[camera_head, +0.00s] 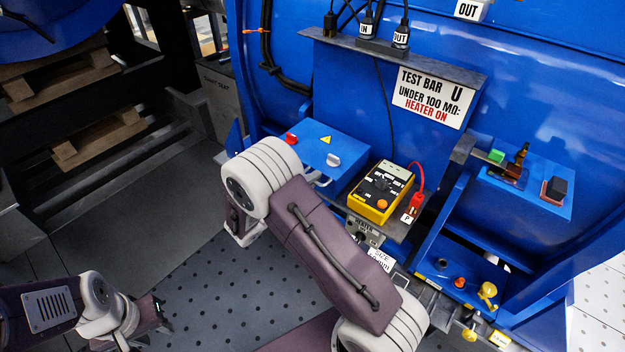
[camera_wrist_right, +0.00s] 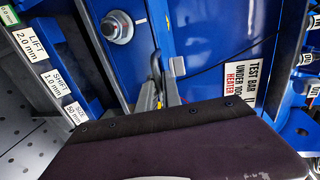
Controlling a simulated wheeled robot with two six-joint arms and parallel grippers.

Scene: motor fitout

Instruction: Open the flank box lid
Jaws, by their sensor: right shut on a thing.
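The blue flank box (camera_head: 318,143) is on the blue machine's side in the head view, its lid looking closed.
A yellow tester (camera_head: 381,192) with a red lead stands right of the box, close to my right arm. A test bar sign (camera_head: 430,97) is above it. A blue open bracket tray (camera_head: 455,275) is at the right. Wooden pallets (camera_head: 98,135) lie at the left. The perforated floor is clear.

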